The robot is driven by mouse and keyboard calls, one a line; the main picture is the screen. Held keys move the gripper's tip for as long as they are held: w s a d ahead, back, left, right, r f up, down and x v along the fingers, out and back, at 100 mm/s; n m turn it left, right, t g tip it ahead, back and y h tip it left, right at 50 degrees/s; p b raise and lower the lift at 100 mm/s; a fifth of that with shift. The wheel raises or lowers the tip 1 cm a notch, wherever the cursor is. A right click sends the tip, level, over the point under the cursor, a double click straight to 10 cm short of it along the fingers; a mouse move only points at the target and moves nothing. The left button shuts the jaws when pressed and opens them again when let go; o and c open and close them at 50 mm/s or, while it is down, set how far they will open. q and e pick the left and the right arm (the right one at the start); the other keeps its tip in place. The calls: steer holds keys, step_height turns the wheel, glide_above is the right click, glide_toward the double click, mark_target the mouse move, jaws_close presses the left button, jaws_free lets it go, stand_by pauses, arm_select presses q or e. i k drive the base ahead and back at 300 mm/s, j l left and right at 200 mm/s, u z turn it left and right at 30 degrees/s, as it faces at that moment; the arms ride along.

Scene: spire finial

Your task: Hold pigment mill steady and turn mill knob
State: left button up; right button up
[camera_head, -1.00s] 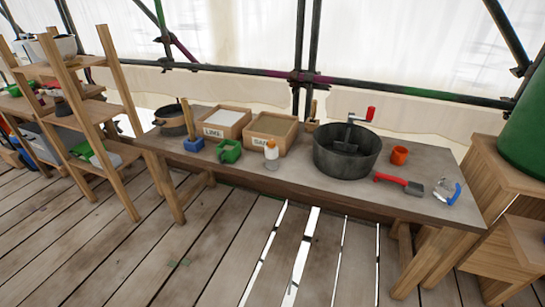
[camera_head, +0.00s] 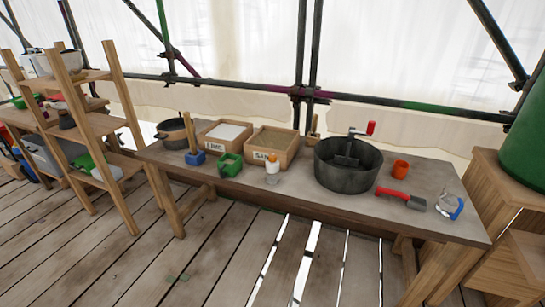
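No part labelled as the pigment mill shows. A small upright item (camera_head: 272,171) with an orange top, white middle and clear base stands near the front edge of the workbench (camera_head: 225,190); it looks like a small mill with a knob, but it is too small to be sure. To its right stands a large dark round pot (camera_head: 345,178) with a crank and a red handle (camera_head: 371,128) above its rim. Neither of my grippers is in view, and nothing touches these things.
The bench also holds a lime box (camera_head: 222,134), a sand box (camera_head: 272,148), a green container (camera_head: 230,165), a blue-based tool (camera_head: 195,158), a dark pot (camera_head: 175,131), an orange cup (camera_head: 400,168), a red-handled trowel (camera_head: 400,197) and a blue-and-grey item (camera_head: 450,206). Shelving (camera_head: 95,125) stands left.

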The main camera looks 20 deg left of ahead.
mark_target(271, 158)
steer(key=i+j+z, duration=0.15)
steer(key=j+z, duration=0.55)
steer(key=j, duration=0.15)
steer(key=i+j+z, duration=0.1)
steer(key=j+z, duration=0.25)
steer(key=j, duration=0.1)
